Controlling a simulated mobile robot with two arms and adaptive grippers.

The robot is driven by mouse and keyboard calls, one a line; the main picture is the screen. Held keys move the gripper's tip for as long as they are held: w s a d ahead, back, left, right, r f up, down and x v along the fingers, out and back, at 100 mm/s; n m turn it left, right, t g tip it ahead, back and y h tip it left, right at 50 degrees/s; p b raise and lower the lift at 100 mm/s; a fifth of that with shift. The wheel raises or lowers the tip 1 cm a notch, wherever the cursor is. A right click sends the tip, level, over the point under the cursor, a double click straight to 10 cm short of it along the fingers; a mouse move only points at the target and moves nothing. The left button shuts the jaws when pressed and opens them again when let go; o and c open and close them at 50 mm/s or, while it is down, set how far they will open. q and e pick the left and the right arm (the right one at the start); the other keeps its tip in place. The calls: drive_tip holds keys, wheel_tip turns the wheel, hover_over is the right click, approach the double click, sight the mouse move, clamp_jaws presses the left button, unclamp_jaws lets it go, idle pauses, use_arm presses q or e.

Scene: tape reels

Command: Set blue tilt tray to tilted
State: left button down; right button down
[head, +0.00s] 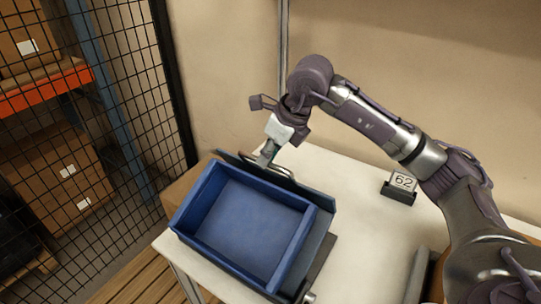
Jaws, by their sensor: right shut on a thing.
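The blue tilt tray (245,225) is an open, empty box over the left part of the white table (355,225). A darker blue-grey plate shows along its back and right sides. My right gripper (267,158) comes from the right, reaches down at the tray's back edge and is shut there on part of the tray. Its fingertips are partly lost against the dark edge and a thin loop beside it, so the exact grip point is hard to see. I cannot tell the tray's exact angle from this view. My left gripper is not in view.
A small dark stand with a "62" card (402,182) is on the table right of the tray. A beige wall rises behind. A black mesh fence (110,90) stands at the left, with cardboard boxes (65,180) behind it. The table's middle is clear.

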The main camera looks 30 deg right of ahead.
drive_tip(key=c, duration=1.3)
unclamp_jaws()
drive_tip(key=shift+s+a+f, duration=0.25)
drive_tip(key=shift+s+a, duration=0.05)
drive_tip(key=shift+a, duration=0.25)
drive_tip(key=shift+o, duration=0.6)
drive_tip(key=shift+a+r, duration=0.1)
drive_tip(key=shift+a, duration=0.1)
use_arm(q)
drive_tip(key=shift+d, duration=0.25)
use_arm(e)
drive_tip(key=shift+r, duration=0.1)
drive_tip(key=shift+d+r, duration=0.2)
drive_tip(key=shift+r, duration=0.05)
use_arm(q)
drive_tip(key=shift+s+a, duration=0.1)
use_arm(e)
drive_tip(key=v, duration=1.1)
drive_tip(key=shift+r, duration=0.25)
